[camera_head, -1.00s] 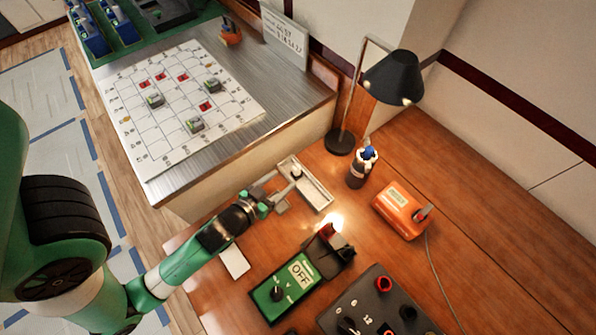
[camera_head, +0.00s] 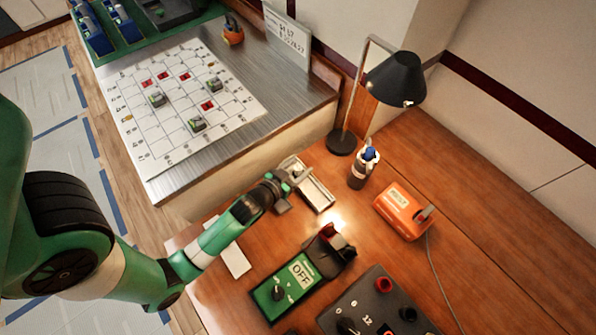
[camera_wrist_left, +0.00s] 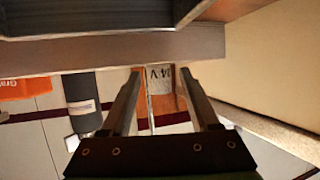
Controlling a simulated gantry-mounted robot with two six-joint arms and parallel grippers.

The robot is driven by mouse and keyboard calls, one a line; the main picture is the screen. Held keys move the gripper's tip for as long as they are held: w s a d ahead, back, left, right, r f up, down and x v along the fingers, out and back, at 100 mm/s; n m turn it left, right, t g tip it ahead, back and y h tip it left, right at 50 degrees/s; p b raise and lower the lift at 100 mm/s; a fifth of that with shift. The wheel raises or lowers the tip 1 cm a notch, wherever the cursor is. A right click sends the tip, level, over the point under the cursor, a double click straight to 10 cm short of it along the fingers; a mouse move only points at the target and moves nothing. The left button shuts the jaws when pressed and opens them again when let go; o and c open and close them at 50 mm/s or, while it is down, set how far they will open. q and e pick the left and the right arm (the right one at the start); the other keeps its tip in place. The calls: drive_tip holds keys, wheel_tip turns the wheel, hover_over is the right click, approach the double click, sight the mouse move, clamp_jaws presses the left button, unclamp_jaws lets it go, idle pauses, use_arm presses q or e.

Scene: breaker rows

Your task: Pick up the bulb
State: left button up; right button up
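My left gripper (camera_head: 291,176) is over the left end of a small light-grey tray (camera_head: 318,196) on the wooden desk. The left wrist view shows its two fingers (camera_wrist_left: 160,95) apart, with no object clearly between them. The bulb cannot be clearly made out now; a small pale spot shows at the gripper, but I cannot tell whether it is the bulb. My right gripper is not in view.
A black desk lamp (camera_head: 395,78), a dark bottle (camera_head: 363,168) and an orange box (camera_head: 403,211) stand beyond the tray. A green OFF device (camera_head: 289,287) and dark control box (camera_head: 372,305) lie nearer. A raised metal-topped counter (camera_head: 290,88) is behind.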

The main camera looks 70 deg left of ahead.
sight(299, 167)
use_arm(q)
clamp_jaws()
drive_tip(key=shift+r, duration=0.45)
wheel_tip(299, 167, up, 3)
drive_tip(key=shift+f+p, duration=0.1)
drive_tip(key=shift+p, duration=0.4)
drive_tip(key=s+d+r+p, duration=0.7)
drive_tip(key=d+r+p, duration=0.2)
drive_tip(key=d+p, duration=0.3)
drive_tip(key=shift+s+r, duration=0.15)
drive_tip(key=shift+s, duration=0.05)
